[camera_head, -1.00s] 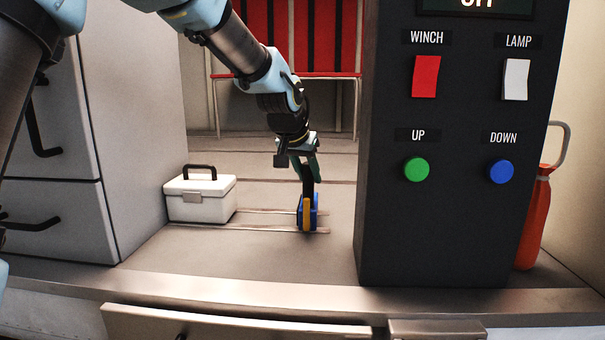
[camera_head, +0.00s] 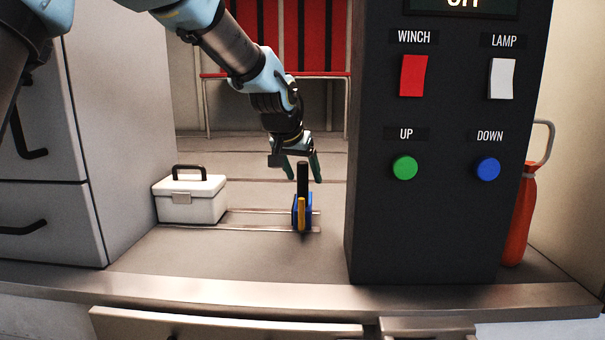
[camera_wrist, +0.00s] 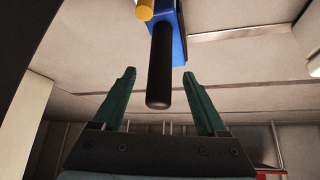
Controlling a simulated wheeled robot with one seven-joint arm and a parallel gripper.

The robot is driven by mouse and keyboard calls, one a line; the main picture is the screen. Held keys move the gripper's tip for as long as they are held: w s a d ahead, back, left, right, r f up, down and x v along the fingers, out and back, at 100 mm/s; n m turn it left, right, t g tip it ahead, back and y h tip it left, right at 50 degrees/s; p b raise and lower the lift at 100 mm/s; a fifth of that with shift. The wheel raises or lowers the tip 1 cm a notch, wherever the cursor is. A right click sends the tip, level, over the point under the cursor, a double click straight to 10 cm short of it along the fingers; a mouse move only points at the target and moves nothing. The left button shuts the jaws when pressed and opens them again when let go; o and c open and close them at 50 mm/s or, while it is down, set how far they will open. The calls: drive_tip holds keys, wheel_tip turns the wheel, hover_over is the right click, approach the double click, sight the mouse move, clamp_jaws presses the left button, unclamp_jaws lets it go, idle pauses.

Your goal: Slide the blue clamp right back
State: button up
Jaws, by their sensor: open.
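The blue clamp (camera_head: 296,211) stands on two thin rails (camera_head: 262,228), near their right end. It has an upright black handle (camera_head: 303,178) and a yellow part (camera_head: 301,213) at its front. My gripper (camera_head: 300,175) is open just above and behind the clamp. In the wrist view the green fingers of my gripper (camera_wrist: 158,75) are spread, with the black handle (camera_wrist: 160,70) between them and a gap on each side. The blue body (camera_wrist: 180,38) and yellow part (camera_wrist: 145,9) show at the top of that view.
A white box with a black handle (camera_head: 190,197) sits at the left end of the rails. A tall dark control panel (camera_head: 440,225) stands close on the right. Grey drawers (camera_head: 45,150) rise at the left. A red bottle (camera_head: 521,215) stands behind the panel.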

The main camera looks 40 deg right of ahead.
drive_tip(key=p+v, duration=0.3)
drive_tip(key=v, duration=0.6)
idle(0.6)
idle(0.4)
